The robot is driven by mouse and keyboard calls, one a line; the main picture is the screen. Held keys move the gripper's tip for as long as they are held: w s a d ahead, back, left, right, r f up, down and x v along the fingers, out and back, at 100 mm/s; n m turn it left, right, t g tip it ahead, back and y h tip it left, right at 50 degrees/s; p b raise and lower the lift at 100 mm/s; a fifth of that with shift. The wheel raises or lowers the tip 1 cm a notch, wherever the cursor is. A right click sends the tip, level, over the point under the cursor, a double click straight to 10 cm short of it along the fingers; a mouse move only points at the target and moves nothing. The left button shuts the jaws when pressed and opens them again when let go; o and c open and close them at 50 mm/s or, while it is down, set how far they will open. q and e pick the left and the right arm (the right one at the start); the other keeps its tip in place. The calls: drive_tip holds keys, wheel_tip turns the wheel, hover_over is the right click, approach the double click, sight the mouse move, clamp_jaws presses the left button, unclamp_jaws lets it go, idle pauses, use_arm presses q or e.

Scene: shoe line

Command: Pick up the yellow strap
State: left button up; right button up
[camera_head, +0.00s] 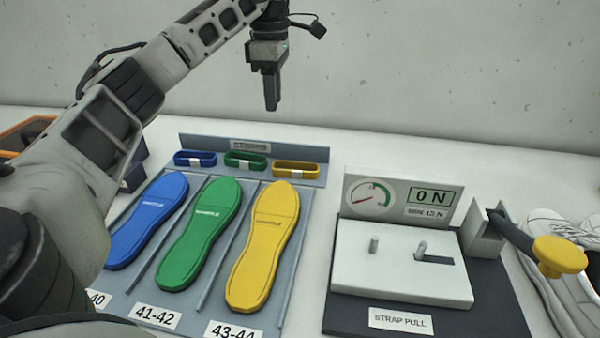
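The yellow strap (296,169) lies in the right-hand place of the strap rack at the back of the grey board, to the right of the green strap (245,161) and the blue strap (195,158). It is a flat loop with a pale band on it. My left gripper (271,104) hangs pointing down, above and behind the rack, and looks clear of the straps. Its fingers show nearly edge-on, so I cannot tell if they are apart. No strap shows in it. My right gripper is out of view.
Blue (147,220), green (203,228) and yellow (266,240) insoles lie on the board (318,200). A strap pull tester (400,265) with a gauge and a yellow-knobbed lever (560,256) stands at right. White shoes (560,290) are at the right edge.

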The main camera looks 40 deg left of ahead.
use_arm(q)
wheel_tip(320, 180, down, 4)
drive_tip(key=w+b, duration=0.1)
drive_tip(key=b, duration=0.1)
approach(283, 164)
drive_tip(key=s+d+f, duration=0.2)
drive_tip(key=s, duration=0.1)
drive_tip(key=shift+s+d+b, duration=0.1)
drive_tip(key=shift+d+b, duration=0.05)
drive_tip(key=shift+b, duration=0.2)
drive_tip(key=shift+w+d+f, duration=0.1)
drive_tip(key=shift+w+f, duration=0.05)
drive_tip(key=shift+f, duration=1.3)
drive_tip(key=shift+w+d+f, duration=0.1)
drive_tip(key=shift+w+f, duration=0.05)
drive_tip(key=shift+f, duration=1.25)
clamp_jaws()
